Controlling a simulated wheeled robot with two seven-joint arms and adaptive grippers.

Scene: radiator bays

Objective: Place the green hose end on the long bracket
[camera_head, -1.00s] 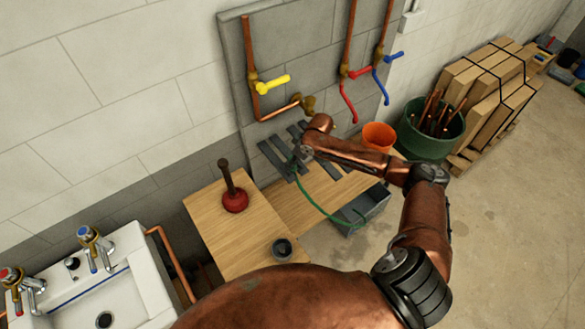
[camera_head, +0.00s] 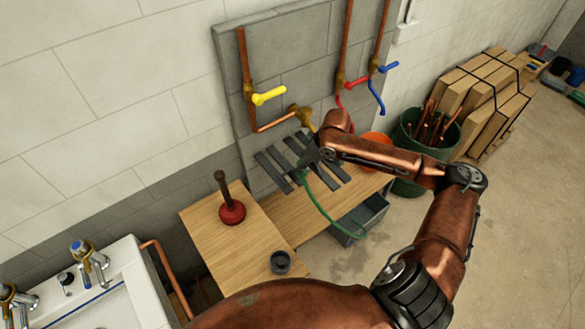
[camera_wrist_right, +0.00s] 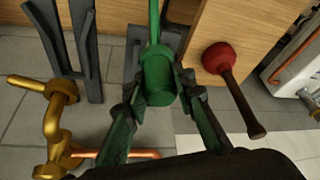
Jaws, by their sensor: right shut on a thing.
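The green hose (camera_head: 322,205) hangs in a curve from my right gripper (camera_head: 309,158) down toward a grey bin in the head view. In the right wrist view, my right gripper (camera_wrist_right: 158,105) is shut on the green hose end (camera_wrist_right: 157,75), a thick green cylinder between the two fingers. Several dark grey brackets (camera_head: 272,172) stick out from the wall, below the pipes and beside the gripper. In the wrist view dark bracket bars (camera_wrist_right: 87,55) are left of the hose end, apart from it. I cannot tell which bracket is the long one. My left gripper is out of view.
A wooden bench (camera_head: 245,255) holds a red plunger (camera_head: 232,212) and a small dark cup (camera_head: 280,262). The grey bin (camera_head: 370,212) stands beside the bench. A brass elbow with copper pipe (camera_head: 275,124) is close above the brackets. An orange bucket (camera_head: 377,138) is partly behind my arm.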

